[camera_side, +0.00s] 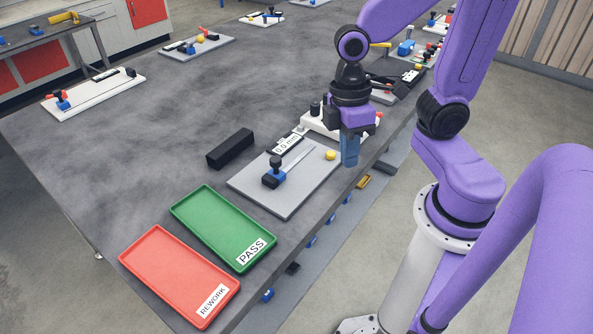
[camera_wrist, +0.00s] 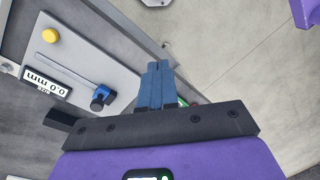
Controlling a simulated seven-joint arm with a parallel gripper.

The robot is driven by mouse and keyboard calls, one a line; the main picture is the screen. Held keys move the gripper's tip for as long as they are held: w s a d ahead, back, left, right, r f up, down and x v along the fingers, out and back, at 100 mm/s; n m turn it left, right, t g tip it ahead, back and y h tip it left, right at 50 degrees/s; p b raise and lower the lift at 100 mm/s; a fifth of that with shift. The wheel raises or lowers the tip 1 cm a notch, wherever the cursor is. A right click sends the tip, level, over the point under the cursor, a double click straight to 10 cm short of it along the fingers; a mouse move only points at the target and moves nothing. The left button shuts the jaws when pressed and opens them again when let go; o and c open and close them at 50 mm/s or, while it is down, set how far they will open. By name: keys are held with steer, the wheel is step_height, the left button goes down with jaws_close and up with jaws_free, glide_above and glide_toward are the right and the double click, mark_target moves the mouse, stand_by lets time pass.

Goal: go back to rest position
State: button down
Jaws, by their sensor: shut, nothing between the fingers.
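My gripper (camera_side: 349,150) is purple and black with blue fingers, pointing down over the table's right edge in the side view. In the wrist view its blue fingers (camera_wrist: 158,68) are together with nothing between them. Left of it in the side view is a grey plate (camera_side: 290,200) with a strip, a blue and black clamp (camera_side: 274,174), a yellow button (camera_side: 331,155) and a 0.0 mm display (camera_side: 288,143). The wrist view also shows this plate, to the left of the fingers. My gripper is apart from these things.
A green PASS tray (camera_side: 212,232) and a red REWORK tray (camera_side: 172,278) lie at the table's near end. A black block (camera_side: 230,148) sits beside the plate. A white fixture (camera_side: 318,126) is just behind my gripper. The table's (camera_side: 130,150) left middle is clear.

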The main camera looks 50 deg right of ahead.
steer(key=shift+n+t, duration=0.8)
steer(key=shift+n, duration=0.1)
steer(key=shift+s+d+r, duration=0.1)
steer(key=shift+s+r, duration=0.15)
steer(key=shift+s, duration=0.65)
steer(key=shift+s+a+r, duration=0.1)
steer(key=shift+s+r, duration=0.15)
steer(key=shift+s, duration=0.65)
steer(key=shift+s+d+r, duration=0.1)
steer(key=shift+s+r, duration=0.15)
steer(key=shift+s, duration=0.65)
